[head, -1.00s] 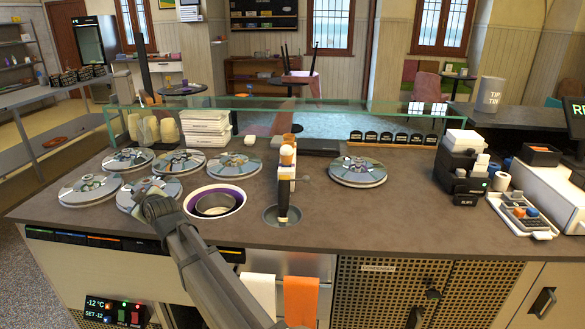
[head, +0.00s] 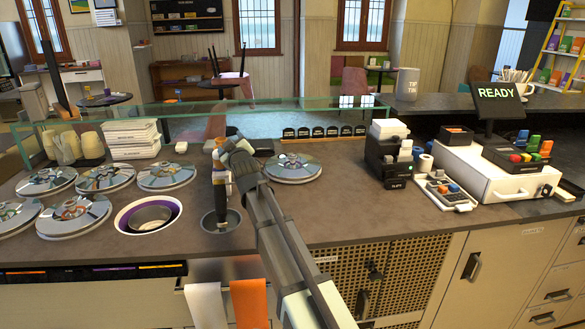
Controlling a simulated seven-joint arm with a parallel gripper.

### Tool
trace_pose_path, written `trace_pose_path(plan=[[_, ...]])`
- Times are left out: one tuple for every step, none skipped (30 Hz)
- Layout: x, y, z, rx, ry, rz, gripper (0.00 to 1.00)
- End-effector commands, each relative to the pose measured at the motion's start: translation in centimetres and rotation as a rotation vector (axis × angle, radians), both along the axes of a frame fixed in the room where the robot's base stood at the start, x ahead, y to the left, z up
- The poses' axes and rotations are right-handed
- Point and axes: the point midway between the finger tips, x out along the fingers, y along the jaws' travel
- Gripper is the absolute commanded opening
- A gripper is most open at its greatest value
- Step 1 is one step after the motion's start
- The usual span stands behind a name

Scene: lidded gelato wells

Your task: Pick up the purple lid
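No lid reads clearly as purple; the lids are shiny, mirror-like discs with small central knobs. One lid (head: 292,168) lies alone on the counter, right of my arm. Several others sit in a group at the left, such as the front lid (head: 75,214) and the back right lid (head: 166,175). An uncovered round well (head: 148,215) with a white rim and purple inside is right of that group. The end of my arm, with my gripper (head: 229,150), is over the counter left of the lone lid. I cannot make out its fingers or anything held.
An upright holder (head: 221,195) stands close to my arm's end. A glass guard (head: 200,112) runs along the back. White boxes (head: 132,138) stand back left. A black printer (head: 387,158) and a tray of coloured items (head: 445,192) are at right. Bare counter lies right of the lone lid.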

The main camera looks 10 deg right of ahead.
Motion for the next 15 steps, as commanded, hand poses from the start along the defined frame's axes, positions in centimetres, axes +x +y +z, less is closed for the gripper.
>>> trace_pose_path(plan=[[0.5,-3.2,-1.2,0.055,0.051,-0.038,0.72],[0.8,-4.9,-1.9,0.092,0.079,-0.059,0.72],[1.1,-7.1,-2.7,0.140,0.117,-0.087,0.72],[1.3,-8.6,-3.4,0.177,0.145,-0.107,0.72],[1.4,-10.2,-3.9,0.213,0.170,-0.130,0.72],[1.5,-12.2,-4.7,0.260,0.201,-0.157,0.72],[1.5,-13.5,-5.3,0.295,0.224,-0.178,0.72],[1.6,-14.9,-5.8,0.328,0.244,-0.197,0.72],[1.5,-16.4,-6.4,0.369,0.270,-0.221,0.72],[1.5,-17.5,-6.9,0.396,0.286,-0.239,0.72],[1.5,-18.5,-7.3,0.422,0.301,-0.254,0.72],[1.4,-19.7,-7.8,0.453,0.318,-0.272,0.72],[1.3,-20.4,-8.1,0.474,0.330,-0.284,0.72],[1.3,-21.0,-8.3,0.491,0.339,-0.295,0.72],[1.2,-21.6,-8.6,0.511,0.349,-0.306,0.72]])
